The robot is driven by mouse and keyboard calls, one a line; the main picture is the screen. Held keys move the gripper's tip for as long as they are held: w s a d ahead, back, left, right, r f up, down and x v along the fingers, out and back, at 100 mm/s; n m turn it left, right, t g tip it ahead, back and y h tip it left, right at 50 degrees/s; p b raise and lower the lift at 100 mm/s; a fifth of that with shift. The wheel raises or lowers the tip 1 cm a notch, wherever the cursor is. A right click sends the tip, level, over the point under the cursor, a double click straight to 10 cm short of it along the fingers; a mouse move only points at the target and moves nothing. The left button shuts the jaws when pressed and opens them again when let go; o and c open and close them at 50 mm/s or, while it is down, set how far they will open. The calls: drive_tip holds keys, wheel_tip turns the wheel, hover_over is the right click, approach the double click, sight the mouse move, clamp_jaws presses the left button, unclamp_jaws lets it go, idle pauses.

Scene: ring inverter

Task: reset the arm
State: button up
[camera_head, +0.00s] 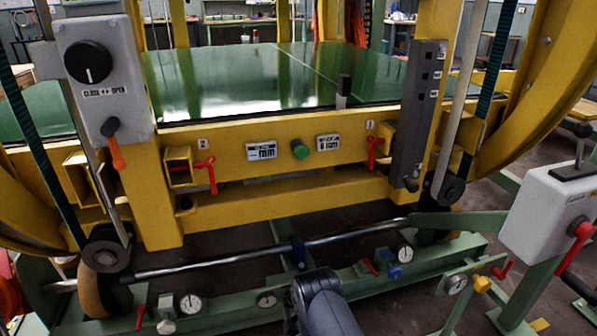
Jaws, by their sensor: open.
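A grey link of my arm (325,305) rises from the bottom edge, right of the middle, and ends in a rounded joint. My gripper cannot be made out in this view. A small dark blue part (299,250) stands at the steel rod just beyond the link; I cannot tell whether it belongs to the machine or to my arm.
The yellow ring inverter frame (260,205) fills the middle, with a green plate (260,80) behind it. A steel rod (220,259) and a green base beam (230,305) with gauges cross low in front. A white box (545,215) stands right; a grey switch box (100,80) left.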

drive_tip(key=shift+n, duration=2)
drive_tip(key=shift+s, duration=0.1)
